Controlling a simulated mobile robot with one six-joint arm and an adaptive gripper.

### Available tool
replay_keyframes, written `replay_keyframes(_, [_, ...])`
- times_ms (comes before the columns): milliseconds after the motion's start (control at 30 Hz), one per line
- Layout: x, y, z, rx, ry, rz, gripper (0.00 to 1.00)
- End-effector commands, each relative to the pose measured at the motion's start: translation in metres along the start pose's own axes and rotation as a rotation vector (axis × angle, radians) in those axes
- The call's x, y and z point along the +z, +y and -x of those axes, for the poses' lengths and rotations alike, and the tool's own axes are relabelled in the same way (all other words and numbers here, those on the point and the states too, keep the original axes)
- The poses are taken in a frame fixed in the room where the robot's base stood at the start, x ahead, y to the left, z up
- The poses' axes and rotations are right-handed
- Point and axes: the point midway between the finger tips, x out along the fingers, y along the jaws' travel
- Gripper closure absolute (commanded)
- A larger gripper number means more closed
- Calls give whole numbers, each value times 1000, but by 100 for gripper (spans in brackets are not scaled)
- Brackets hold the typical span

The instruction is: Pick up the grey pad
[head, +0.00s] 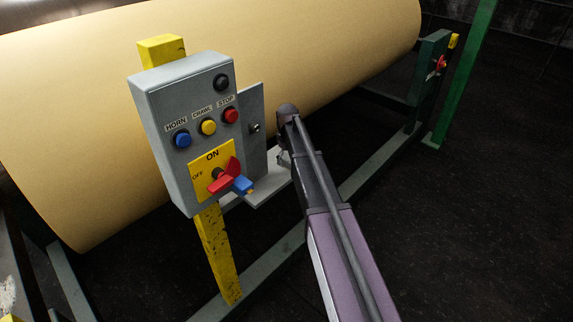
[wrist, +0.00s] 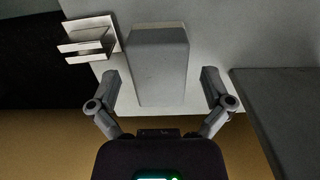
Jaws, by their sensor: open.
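The grey pad (wrist: 158,62) is a long grey block with a slightly lighter far end, lying on a pale grey surface in the middle of the wrist view. My gripper (wrist: 161,75) is open, with one finger to the left of the pad and one to the right, both apart from it. In the head view my gripper (head: 282,156) is small and dark, over the pale shelf (head: 262,194) beside the control box. I cannot make out the pad in the head view.
The grey control box (head: 165,100) has buttons and a red switch with a blue tag, on a yellow post (head: 218,255). A metal bracket (wrist: 88,40) sits left of the pad. A dark grey panel (wrist: 285,110) stands to the right. A large tan roll (head: 300,45) lies behind.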

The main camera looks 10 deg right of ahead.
Motion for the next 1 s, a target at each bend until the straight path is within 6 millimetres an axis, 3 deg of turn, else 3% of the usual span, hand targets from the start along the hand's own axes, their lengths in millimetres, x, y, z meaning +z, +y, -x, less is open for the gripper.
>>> replay_keyframes(500, [0, 0, 0, 0, 0, 0, 0])
replay_keyframes(800, [0, 0, 0, 0, 0, 0, 86])
replay_keyframes(1000, [0, 0, 0, 0, 0, 0, 87])
